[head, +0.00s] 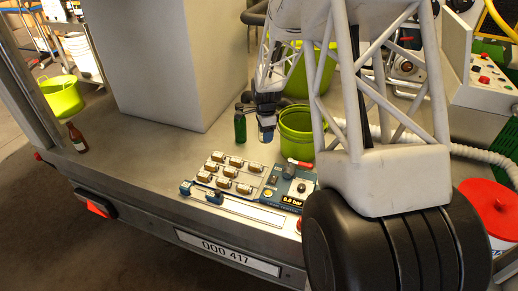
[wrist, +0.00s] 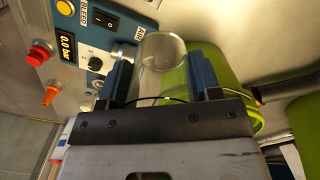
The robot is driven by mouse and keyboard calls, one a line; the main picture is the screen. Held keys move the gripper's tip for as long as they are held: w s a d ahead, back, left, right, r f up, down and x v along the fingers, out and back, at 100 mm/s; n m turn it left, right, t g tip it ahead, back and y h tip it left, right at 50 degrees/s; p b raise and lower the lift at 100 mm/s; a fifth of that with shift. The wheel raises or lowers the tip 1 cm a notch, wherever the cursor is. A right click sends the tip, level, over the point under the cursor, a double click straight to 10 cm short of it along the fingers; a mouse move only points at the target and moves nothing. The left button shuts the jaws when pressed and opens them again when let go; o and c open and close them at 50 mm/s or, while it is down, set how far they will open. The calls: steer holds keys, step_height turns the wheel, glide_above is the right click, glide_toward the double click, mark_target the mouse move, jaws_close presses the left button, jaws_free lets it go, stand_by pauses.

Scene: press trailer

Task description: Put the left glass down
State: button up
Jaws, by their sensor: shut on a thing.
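A clear glass (wrist: 160,58) sits between the two blue fingers of my gripper (wrist: 163,78) in the wrist view. The gripper is shut on its sides. In the head view my gripper (head: 265,108) hangs above the trailer bed (head: 150,150), just left of a green bucket and right of a green bottle. Only a small part of the glass shows below the fingers there. I cannot tell whether its base touches the bed. I see no second glass clearly.
The green bottle (head: 240,125) stands close on the left and the green bucket (head: 297,122) on the right. A panel with knobs and a pressure display (head: 290,188) lies in front. A brown bottle (head: 76,138) stands near the left edge. The bed between is clear.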

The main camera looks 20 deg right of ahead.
steer(key=s+f, duration=0.1)
steer(key=f, duration=0.2)
steer(key=s+a+f, duration=0.1)
steer(key=f, duration=0.2)
steer(key=s+f, duration=0.1)
steer(key=f, duration=0.3)
steer(key=shift+a, duration=0.15)
stand_by(0.5)
steer(key=w+d, duration=0.1)
steer(key=w, duration=0.4)
steer(key=w+d+f, duration=0.1)
steer(key=w, duration=0.4)
steer(key=w+d, duration=0.2)
steer(key=w, duration=0.3)
steer(key=shift+w+d+f, duration=0.1)
steer(key=shift+w+f, duration=0.1)
steer(key=shift+f, duration=0.1)
steer(key=shift+f, duration=1.65)
steer(key=shift+f, duration=0.1)
